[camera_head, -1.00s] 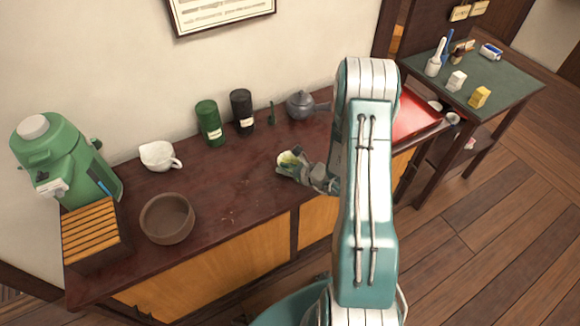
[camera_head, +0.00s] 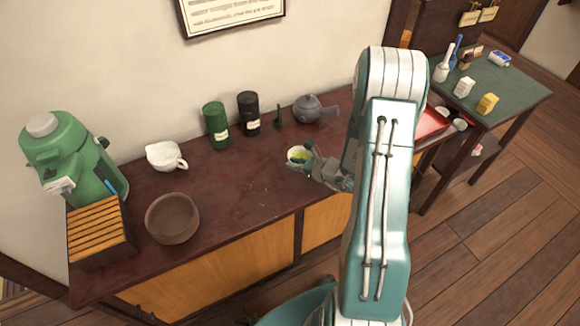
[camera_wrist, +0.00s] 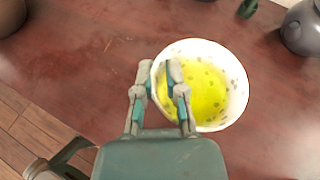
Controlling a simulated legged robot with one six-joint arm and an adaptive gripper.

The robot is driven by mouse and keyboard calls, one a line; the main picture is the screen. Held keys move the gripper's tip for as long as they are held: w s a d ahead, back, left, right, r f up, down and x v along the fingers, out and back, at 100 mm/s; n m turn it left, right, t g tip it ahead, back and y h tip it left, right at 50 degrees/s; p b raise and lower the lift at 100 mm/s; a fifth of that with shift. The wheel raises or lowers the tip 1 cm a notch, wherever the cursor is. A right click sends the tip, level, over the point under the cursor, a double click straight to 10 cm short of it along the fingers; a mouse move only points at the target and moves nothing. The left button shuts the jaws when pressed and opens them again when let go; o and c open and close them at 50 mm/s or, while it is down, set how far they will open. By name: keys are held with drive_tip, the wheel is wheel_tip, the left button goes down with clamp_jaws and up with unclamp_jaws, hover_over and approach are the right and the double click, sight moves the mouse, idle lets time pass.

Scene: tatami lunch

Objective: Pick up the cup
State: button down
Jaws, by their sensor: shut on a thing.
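The cup (camera_head: 297,154) is small and whitish with a yellow inside. It is over the front part of the dark red-brown counter, and the wrist view shows its round, speckled rim (camera_wrist: 237,82). My gripper (camera_head: 307,160) comes to it from the right. In the wrist view my gripper (camera_wrist: 160,72) is shut on the cup's left wall, with one finger outside the rim and the other over the inside. I cannot tell whether the cup touches the counter (camera_head: 225,190). My arm hides part of the counter's right end.
Behind the cup stand a grey teapot (camera_head: 309,109), a black canister (camera_head: 248,115) and a green canister (camera_head: 216,127). To the left are a white spouted cup (camera_head: 163,156), a brown bowl (camera_head: 172,216) and a green dispenser (camera_head: 70,155). The counter's middle is clear.

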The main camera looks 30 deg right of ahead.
drive_tip(key=w+r+v, duration=0.1)
drive_tip(key=v, duration=0.6)
drive_tip(key=d+r+v, duration=0.1)
drive_tip(key=v, duration=0.6)
drive_tip(key=shift+w+r, duration=0.2)
drive_tip(key=shift+r, duration=0.25)
idle(2.4)
